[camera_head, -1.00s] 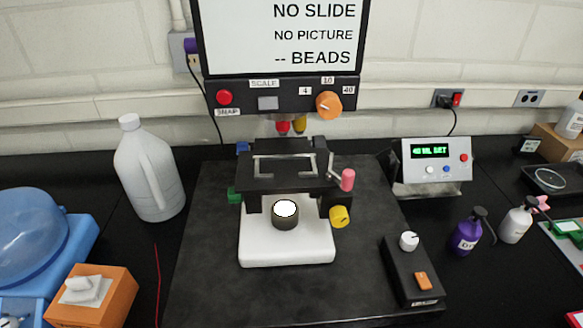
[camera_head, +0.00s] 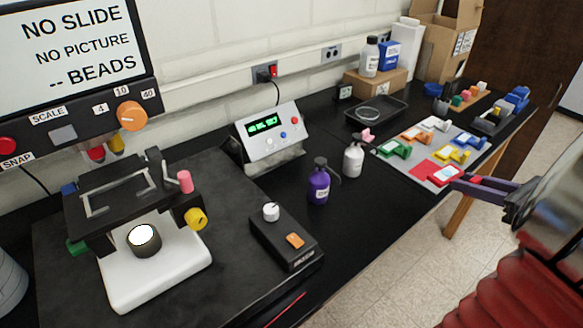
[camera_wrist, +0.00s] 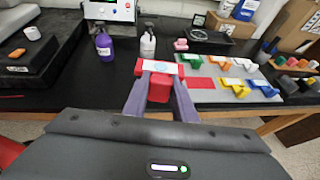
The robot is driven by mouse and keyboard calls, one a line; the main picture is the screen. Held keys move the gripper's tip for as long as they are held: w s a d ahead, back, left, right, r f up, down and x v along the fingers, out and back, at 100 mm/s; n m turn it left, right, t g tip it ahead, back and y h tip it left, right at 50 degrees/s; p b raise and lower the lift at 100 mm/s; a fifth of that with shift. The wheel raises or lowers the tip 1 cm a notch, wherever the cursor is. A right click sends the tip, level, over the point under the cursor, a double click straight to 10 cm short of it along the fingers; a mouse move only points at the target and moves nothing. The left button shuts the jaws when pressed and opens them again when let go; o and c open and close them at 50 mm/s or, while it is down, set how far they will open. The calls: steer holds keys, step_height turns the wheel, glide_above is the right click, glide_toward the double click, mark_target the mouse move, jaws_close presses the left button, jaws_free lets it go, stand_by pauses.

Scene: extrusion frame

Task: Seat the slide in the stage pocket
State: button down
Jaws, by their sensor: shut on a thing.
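My gripper (camera_wrist: 160,92), with its purple fingers, is shut on a slide in a red holder (camera_wrist: 140,67). The slide has a white and pale blue face and is held crosswise just beyond the fingertips. In the head view the gripper (camera_head: 466,182) is at the right, with the slide (camera_head: 446,174) in front of it near the coloured mat. The black microscope stage (camera_head: 90,232) with its metal clip frame (camera_head: 118,191) stands at the left, far from the gripper. The bottom of the pocket is hard to make out.
A grey mat (camera_head: 462,137) holds several coloured slide holders and a bare red patch. A purple bottle (camera_head: 318,186), a white bottle (camera_head: 353,160) and a black control box (camera_head: 285,240) stand between mat and microscope. A pink-tipped lever (camera_head: 185,181) rises beside the stage.

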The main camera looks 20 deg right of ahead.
steer(key=a+r+m+h, duration=0.1)
steer(key=a+r, duration=0.1)
steer(key=r, duration=0.5)
steer(key=s+a+r+m+h, duration=0.1)
steer(key=a+r, duration=0.2)
steer(key=r, duration=0.3)
steer(key=shift+s+r+t, duration=0.3)
steer(key=shift+r, duration=0.1)
steer(key=shift+d, duration=0.1)
